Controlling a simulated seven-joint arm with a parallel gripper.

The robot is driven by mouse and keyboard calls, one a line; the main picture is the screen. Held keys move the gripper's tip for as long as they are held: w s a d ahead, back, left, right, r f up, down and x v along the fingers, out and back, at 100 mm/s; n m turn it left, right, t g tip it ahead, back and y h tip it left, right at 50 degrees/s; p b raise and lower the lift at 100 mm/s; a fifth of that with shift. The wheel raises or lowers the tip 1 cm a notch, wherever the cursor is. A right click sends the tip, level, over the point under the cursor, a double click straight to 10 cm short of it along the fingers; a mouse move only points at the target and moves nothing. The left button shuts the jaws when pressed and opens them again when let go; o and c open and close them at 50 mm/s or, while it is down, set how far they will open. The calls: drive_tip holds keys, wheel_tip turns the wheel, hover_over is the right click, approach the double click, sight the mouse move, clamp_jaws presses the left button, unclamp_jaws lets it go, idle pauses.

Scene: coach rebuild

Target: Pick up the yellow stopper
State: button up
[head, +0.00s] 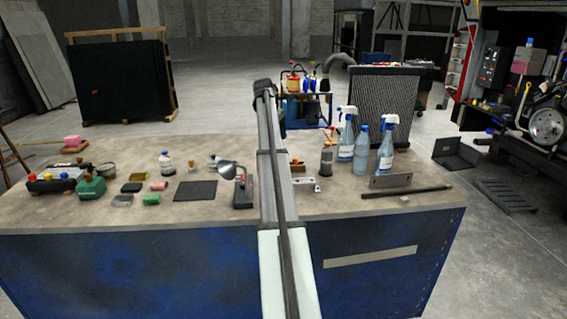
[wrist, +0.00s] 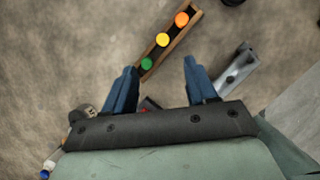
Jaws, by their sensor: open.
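The yellow stopper (wrist: 163,40) shows in the wrist view as a round yellow top in a narrow wooden rack (wrist: 186,29). It sits between a green stopper (wrist: 146,63) and an orange stopper (wrist: 181,19). My gripper (wrist: 160,66) is open and empty, its blue fingers spread apart. The green stopper lies near the gap between the fingertips in the picture, and the yellow one appears beyond them. I cannot tell the height of the fingers above the rack. In the head view my arm crosses the bench and I cannot make out the yellow stopper.
A metal bracket (wrist: 236,70) lies right of the rack. In the head view, spray bottles (head: 385,150) and a dark bar (head: 406,191) stand or lie at the right.

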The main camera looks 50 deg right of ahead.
drive_tip(key=shift+s+a+x, duration=0.1)
drive_tip(key=shift+a+x, duration=0.05)
drive_tip(key=shift+x, duration=3.3)
drive_tip(key=shift+s+a+x, duration=0.1)
drive_tip(key=shift+a+x, duration=0.1)
drive_tip(key=shift+x, duration=3.25)
drive_tip(key=shift+f, duration=0.15)
clamp_jaws()
